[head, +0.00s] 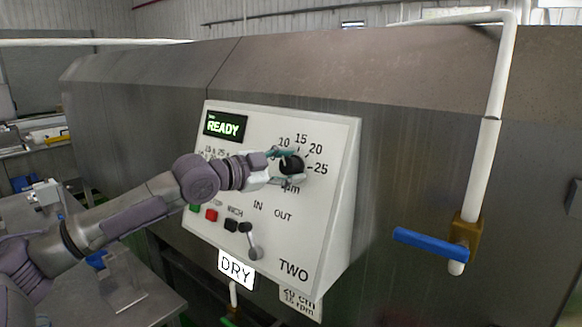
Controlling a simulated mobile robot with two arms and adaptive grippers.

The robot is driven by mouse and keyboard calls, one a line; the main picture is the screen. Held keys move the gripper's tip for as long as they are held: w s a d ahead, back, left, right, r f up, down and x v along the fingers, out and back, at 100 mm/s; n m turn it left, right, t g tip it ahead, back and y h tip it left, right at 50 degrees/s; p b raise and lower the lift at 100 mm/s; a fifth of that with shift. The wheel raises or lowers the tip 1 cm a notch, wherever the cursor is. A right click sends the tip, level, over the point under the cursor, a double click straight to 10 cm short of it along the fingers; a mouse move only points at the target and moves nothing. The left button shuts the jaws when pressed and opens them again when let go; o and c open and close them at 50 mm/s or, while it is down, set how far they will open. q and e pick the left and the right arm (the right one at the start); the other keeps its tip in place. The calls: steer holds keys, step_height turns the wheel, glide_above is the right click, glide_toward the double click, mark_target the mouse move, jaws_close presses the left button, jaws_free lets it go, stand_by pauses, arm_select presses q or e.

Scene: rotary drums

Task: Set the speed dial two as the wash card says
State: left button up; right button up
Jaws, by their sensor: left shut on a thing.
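The control box TWO (318,215) has a white sloped face with a green READY display (224,126). The black speed dial (292,166) sits at its upper right, with scale marks 10, 15, 20 and 25 visible and "rpm" partly covered below. My left gripper (288,167) reaches in from the left and is shut on the dial. The dial's pointer cannot be made out. A card reading "20 cm 15 rpm" (301,304) hangs under the box. A white DRY sign (236,269) hangs left of it. My right gripper is not in view.
A second dial at the box's left is mostly hidden by my arm. Below are green, red (211,215) and black buttons and a small lever (252,240) near IN and OUT. A white pipe with a blue valve handle (432,244) stands at right. A grey table lies lower left.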

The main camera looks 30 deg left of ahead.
arm_select(q)
steer(key=m, duration=0.2)
steer(key=m+g, duration=0.1)
steer(key=m, duration=0.1)
steer(key=m+g, duration=0.1)
steer(key=m, duration=0.1)
steer(key=shift+r+h, duration=0.3)
steer(key=shift+h, duration=0.1)
steer(key=o, duration=0.7)
steer(key=shift+m, duration=0.4)
steer(key=shift+o, duration=0.4)
steer(key=shift+w+a+f, duration=0.1)
steer(key=shift+a+f, duration=0.05)
